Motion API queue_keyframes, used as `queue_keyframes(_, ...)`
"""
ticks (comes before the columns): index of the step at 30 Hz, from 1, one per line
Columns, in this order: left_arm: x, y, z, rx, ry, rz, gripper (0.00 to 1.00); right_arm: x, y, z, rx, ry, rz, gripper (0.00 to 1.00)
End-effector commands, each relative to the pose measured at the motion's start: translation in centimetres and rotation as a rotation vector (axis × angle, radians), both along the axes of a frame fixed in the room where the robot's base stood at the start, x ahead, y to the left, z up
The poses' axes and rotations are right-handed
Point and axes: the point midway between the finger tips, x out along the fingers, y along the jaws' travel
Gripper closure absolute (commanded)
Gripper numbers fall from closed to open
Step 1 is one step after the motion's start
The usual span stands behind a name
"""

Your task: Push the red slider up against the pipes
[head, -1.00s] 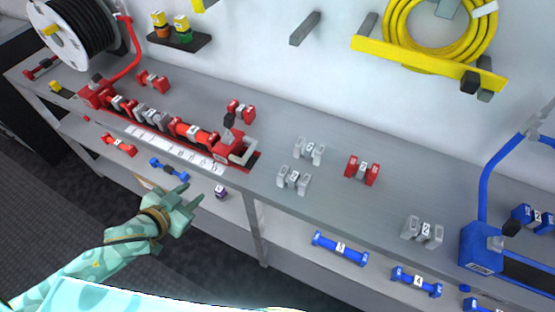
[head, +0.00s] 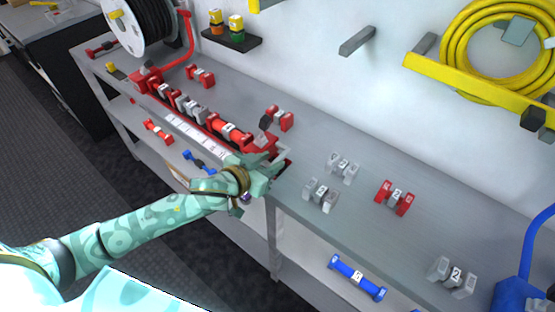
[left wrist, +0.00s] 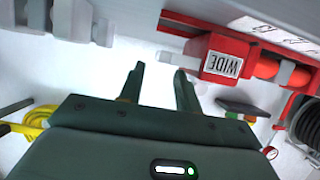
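The red slider (head: 262,142) sits at the right end of the red rail on the bench, partly hidden by my left gripper. In the left wrist view it is a red block labelled WIDE (left wrist: 205,45) with a pale handle. A row of red and grey pipes (head: 190,107) lies along the rail to its left. Whether the nearest pipe (left wrist: 267,67) touches the slider I cannot tell. My left gripper (head: 275,165) is at the handle end of the slider. Its two fingers (left wrist: 160,85) are apart with nothing between them. My right gripper is not in view.
Grey fittings (head: 320,195) and a red fitting (head: 395,197) stand on the bench to the right. Another red fitting (head: 279,118) stands behind the slider. A cable reel (head: 140,25) is at the back left. A blue bar (head: 356,277) lies on the lower shelf.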

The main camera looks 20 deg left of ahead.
Motion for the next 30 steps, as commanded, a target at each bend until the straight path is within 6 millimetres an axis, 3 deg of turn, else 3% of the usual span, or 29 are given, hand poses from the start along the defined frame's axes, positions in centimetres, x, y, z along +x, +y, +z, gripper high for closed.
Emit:
queue_keyframes(6,2.6,-1.0,-1.2,-0.002,0.001,0.0,0.66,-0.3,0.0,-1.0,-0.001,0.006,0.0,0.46)
queue_keyframes(17,3.1,-1.2,-1.3,-0.001,0.0,-0.001,0.66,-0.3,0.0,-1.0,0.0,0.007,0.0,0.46)
queue_keyframes(21,3.1,-1.1,-1.3,-0.001,0.0,-0.001,1.0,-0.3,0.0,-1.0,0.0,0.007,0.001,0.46)
queue_keyframes(26,3.1,-1.0,-1.3,-0.001,0.0,0.0,1.0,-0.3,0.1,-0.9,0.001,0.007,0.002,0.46)
queue_keyframes(30,3.8,1.0,-1.1,0.004,0.002,0.002,1.0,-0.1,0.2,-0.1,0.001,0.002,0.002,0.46)
